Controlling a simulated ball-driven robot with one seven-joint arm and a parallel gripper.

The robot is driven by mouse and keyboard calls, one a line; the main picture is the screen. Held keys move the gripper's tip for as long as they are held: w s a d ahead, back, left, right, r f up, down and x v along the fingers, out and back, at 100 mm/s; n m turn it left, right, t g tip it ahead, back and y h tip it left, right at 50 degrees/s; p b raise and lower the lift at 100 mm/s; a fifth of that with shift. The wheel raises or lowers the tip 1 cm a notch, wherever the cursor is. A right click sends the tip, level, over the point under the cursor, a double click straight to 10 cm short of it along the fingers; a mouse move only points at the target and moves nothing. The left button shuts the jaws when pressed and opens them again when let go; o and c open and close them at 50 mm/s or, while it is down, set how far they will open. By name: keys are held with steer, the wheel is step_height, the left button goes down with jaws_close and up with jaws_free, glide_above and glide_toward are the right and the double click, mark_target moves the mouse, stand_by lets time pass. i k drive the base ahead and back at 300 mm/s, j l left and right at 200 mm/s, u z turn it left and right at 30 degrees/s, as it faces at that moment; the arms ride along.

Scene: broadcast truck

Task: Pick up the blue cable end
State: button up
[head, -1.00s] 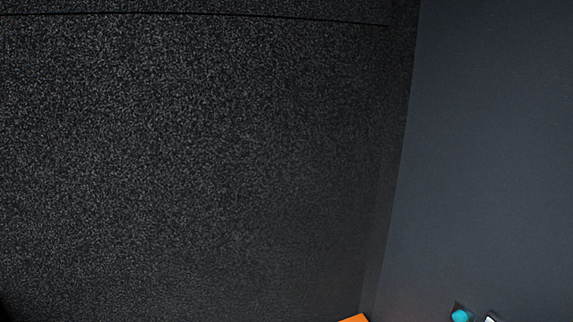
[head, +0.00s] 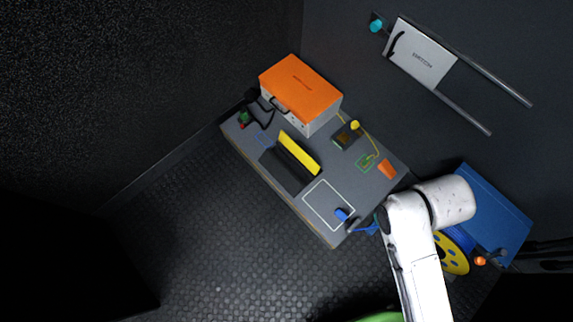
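The blue cable end (head: 341,214) lies at the near right part of the grey bench (head: 268,153), by the edge of a white-outlined rectangle (head: 322,187). A piece of blue cable (head: 364,230) shows to its right and runs under my white arm. My arm crosses the right side of the head view, with its bend just right of the cable end. My gripper does not show; the arm hides whatever is beneath it.
An orange-topped box (head: 300,88) stands at the bench's back left. A yellow cable end (head: 355,125) and an orange piece (head: 387,169) are behind. A yellow reel (head: 455,252) and blue case (head: 492,218) are right. The dark floor is clear at left.

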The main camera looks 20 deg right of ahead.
mark_target(338, 212)
steer(key=k+j, duration=0.1)
steer(key=j, duration=0.15)
steer(key=k+j+z, duration=0.4)
steer(key=k, duration=0.2)
steer(key=k+j+z, duration=0.1)
steer(key=k+z, duration=0.15)
steer(key=k, duration=0.15)
